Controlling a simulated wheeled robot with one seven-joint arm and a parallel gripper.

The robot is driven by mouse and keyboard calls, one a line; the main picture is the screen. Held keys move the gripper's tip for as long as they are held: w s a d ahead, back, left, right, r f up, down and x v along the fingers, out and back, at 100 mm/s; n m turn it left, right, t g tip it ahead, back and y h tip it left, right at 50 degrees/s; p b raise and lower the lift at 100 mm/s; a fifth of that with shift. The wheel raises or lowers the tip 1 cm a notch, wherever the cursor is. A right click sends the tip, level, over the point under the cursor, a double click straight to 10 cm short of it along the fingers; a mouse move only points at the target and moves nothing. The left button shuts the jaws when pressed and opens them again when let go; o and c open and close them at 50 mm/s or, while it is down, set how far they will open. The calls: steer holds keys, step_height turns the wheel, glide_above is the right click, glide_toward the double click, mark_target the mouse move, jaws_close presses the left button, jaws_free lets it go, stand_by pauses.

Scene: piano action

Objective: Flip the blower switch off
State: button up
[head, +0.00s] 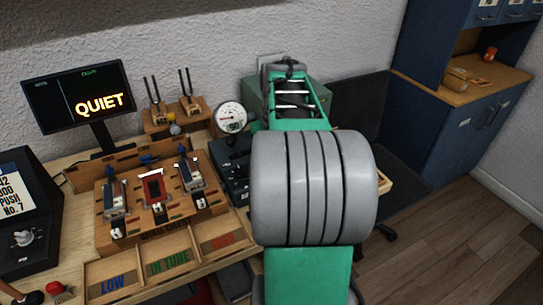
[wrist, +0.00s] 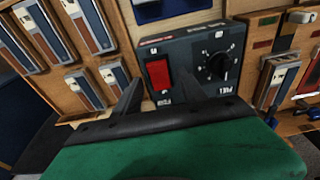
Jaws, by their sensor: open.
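A dark control box (wrist: 188,58) is in the middle of the wrist view. It has a red rocker switch (wrist: 158,73) on its left and a round black knob (wrist: 217,66) on its right. The small labels are too blurred to read, so I cannot tell which way the switch is set. My gripper (wrist: 160,92) is open and empty, its two dark fingers pointing at the box just below and either side of the red switch. I cannot tell if they touch. In the head view my arm hides the gripper, and a dark box (head: 234,168) shows partly beside it.
Wooden racks with metal-topped pieces (wrist: 82,85) flank the box closely in the wrist view. In the head view a wooden fixture (head: 140,205), a round gauge (head: 230,117) and a monitor reading QUIET (head: 75,98) stand left of my arm. Blue cabinets (head: 465,125) stand at right.

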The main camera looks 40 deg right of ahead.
step_height(320, 180, up, 8)
steer(key=s, duration=0.1)
steer(key=shift+a+f+p, duration=0.15)
steer(key=shift+p, duration=0.15)
